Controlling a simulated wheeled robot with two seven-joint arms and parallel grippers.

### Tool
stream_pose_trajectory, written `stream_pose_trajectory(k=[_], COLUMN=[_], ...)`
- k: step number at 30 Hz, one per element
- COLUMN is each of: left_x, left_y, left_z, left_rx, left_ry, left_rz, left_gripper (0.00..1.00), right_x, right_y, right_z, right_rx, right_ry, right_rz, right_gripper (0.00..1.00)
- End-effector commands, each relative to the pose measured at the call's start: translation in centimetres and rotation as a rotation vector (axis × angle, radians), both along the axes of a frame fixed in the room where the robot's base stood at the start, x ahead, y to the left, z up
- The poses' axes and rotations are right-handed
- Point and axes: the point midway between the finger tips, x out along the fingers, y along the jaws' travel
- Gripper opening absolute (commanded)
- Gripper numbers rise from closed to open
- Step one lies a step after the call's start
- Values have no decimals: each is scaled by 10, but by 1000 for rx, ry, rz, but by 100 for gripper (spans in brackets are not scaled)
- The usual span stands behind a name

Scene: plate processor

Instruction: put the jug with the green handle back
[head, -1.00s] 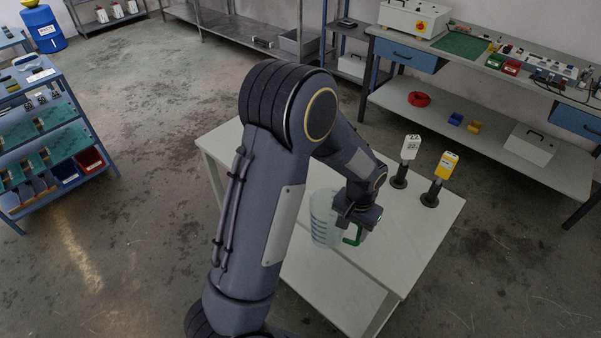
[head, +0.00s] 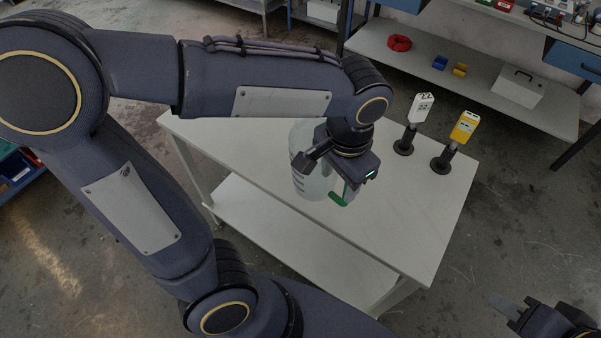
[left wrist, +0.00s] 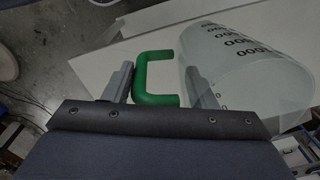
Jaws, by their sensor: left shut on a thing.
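The clear jug (head: 308,170) with dark scale marks is at the white table's left part in the head view, partly hidden by my left wrist. Its green handle (head: 339,198) shows below my left gripper (head: 347,180). In the left wrist view the green handle (left wrist: 143,84) lies between the two fingers of my left gripper (left wrist: 160,85), which is shut on it. The jug body (left wrist: 248,78) is beside the right finger. I cannot tell whether the jug's base touches the table. My right gripper (head: 535,318) is at the lower right, off the table; its opening is unclear.
The white table (head: 400,225) has bare room right of and in front of the jug. A white device (head: 421,108) and a yellow device (head: 464,127) stand on black stands at its right back.

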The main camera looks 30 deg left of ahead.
Motion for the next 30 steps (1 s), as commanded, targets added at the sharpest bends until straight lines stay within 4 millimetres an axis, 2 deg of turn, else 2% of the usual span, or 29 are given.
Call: stream_pose_trajectory(k=[2,5,14,18,30], left_x=[-5,2,59,75,97], left_y=[2,12,60,74,92], left_z=[2,-1,-33,-62,-101], left_rx=[0,2,2,3,2], left_ry=[-1,4,6,7,5], left_rz=[-21,-25,-21,-24,-26], left_gripper=[2,2,2,2,2], right_x=[0,0,0,0,0], right_y=[0,0,0,0,0], right_z=[-3,0,14,15,18], right_rx=[0,0,0,0,0], right_ry=[0,0,0,0,0], right_rz=[0,0,0,0,0], right_gripper=[31,31,31,31,31])
